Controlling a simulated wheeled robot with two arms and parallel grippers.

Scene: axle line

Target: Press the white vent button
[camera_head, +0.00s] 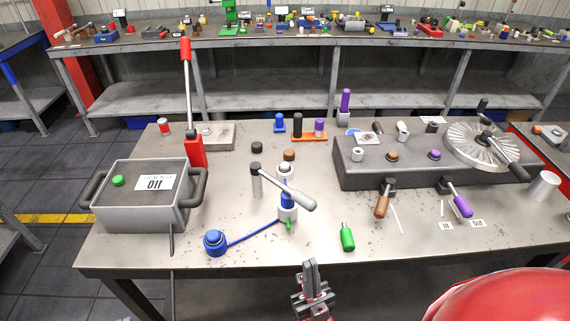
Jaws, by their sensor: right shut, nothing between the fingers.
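A dark grey control box (440,171) stands on the right of the workbench. Along its front top edge sit a white-grey round button (357,154), a brown one (392,156) and a purple one (434,154). I cannot read any vent label, so I cannot tell for certain which is the vent button. Another whitish piece (285,170) tops the blue post at mid-bench. My right gripper (311,272) is shut and empty, pointing up just in front of the bench's near edge, well apart from the buttons. My left gripper is not in view.
A grey box with a green button (118,181) and a tall red-handled lever (187,100) stand at the left. Brown and purple handles (461,206) jut from the control box.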

